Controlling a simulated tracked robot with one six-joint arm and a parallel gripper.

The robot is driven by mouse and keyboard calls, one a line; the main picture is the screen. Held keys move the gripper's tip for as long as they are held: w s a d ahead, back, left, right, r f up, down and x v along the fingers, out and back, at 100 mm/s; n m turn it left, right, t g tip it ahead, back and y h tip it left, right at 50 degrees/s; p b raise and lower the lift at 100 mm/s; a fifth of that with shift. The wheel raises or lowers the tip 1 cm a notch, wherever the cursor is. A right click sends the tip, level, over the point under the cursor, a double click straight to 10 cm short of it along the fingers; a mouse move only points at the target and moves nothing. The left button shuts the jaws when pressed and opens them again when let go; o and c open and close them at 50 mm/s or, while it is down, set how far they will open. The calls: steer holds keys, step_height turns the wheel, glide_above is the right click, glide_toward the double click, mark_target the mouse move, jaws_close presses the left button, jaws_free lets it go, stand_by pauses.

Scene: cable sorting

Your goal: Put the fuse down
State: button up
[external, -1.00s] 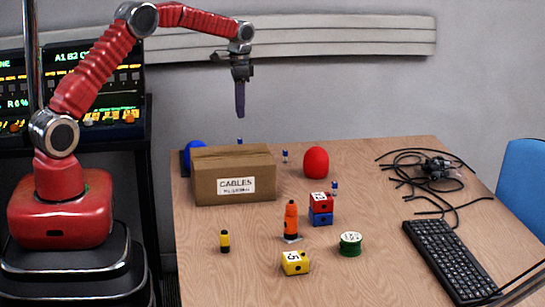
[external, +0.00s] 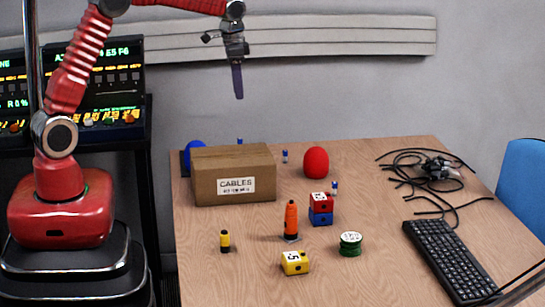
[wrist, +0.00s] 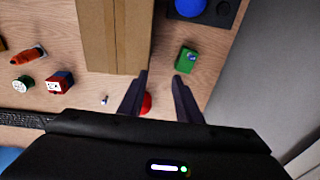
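My gripper (external: 238,96) hangs high above the back of the table, beyond the cardboard box. In the wrist view its two dark fingers (wrist: 161,76) are apart, with no object held between them. I see no fuse in its grasp. Small blue-and-white cylinders (external: 285,156) stand on the table, one of them near the red and blue cubes (external: 334,188). A yellow-and-black cylinder (external: 225,241) stands at the front left. I cannot tell which of these, if any, is the fuse.
A box marked CABLES (external: 212,188) stands at the back left. A green block (wrist: 187,59) shows behind the box.

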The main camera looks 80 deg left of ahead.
steer(key=s+d+r+t, duration=0.1)
steer(key=s+d+r, duration=0.3)
steer(key=s+d, duration=0.3)
steer(key=s+d+r+t, duration=0.1)
steer(key=s+d+r, duration=0.35)
steer(key=d, duration=0.55)
steer(key=s+d+f+t, duration=0.1)
steer(key=s+d, duration=0.4)
steer(key=s, duration=0.3)
steer(key=s+d+f+t, duration=0.1)
steer(key=s+d+f, duration=0.1)
steer(key=s+d, duration=0.3)
steer(key=s, duration=0.3)
steer(key=shift+d+t+h, duration=0.3)
steer(key=shift+d, duration=0.05)
